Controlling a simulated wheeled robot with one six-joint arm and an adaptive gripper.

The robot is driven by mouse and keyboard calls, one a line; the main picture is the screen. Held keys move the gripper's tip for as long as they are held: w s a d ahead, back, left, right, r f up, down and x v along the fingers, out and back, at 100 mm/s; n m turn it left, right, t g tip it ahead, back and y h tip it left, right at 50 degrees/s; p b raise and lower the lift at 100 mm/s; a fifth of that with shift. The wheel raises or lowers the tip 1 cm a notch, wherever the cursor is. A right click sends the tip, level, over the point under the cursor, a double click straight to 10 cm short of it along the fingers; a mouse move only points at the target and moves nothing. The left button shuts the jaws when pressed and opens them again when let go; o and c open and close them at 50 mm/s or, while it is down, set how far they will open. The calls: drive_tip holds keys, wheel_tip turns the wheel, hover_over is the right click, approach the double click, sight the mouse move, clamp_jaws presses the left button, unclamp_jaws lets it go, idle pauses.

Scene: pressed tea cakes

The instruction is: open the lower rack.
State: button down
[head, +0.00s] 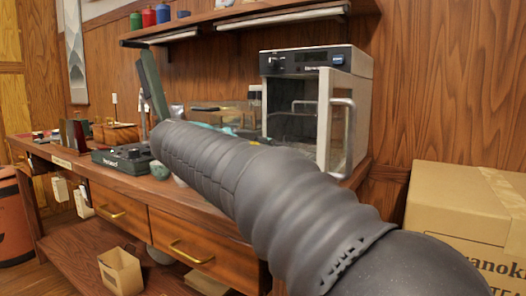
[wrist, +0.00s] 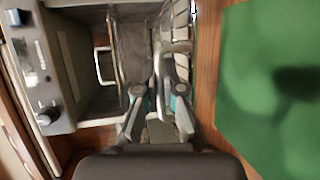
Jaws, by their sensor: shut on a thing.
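A grey cabinet (head: 357,110) with a dark control panel stands on the counter in the head view. Its front opens onto a dark interior with an upper bar handle (head: 305,104). In the wrist view, turned sideways, the cabinet's panel (wrist: 45,75) is at left and the upper handle (wrist: 104,66) lies beside the interior. The lower rack's handle (wrist: 170,48) is a grey bar to the right of it. My gripper (wrist: 160,85) is shut on this lower handle, a finger on each side. How far the rack is out is unclear. The arm hides my gripper in the head view.
A vertical door handle (head: 349,135) stands at the cabinet's right. Drawers (head: 185,250) are below. A cardboard box (head: 460,215) is at right. A green surface (wrist: 265,90) fills the wrist view's right.

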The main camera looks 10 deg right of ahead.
drive_tip(key=shift+s+a, duration=0.1)
drive_tip(key=c, duration=1.6)
unclamp_jaws()
drive_tip(key=v, duration=1.2)
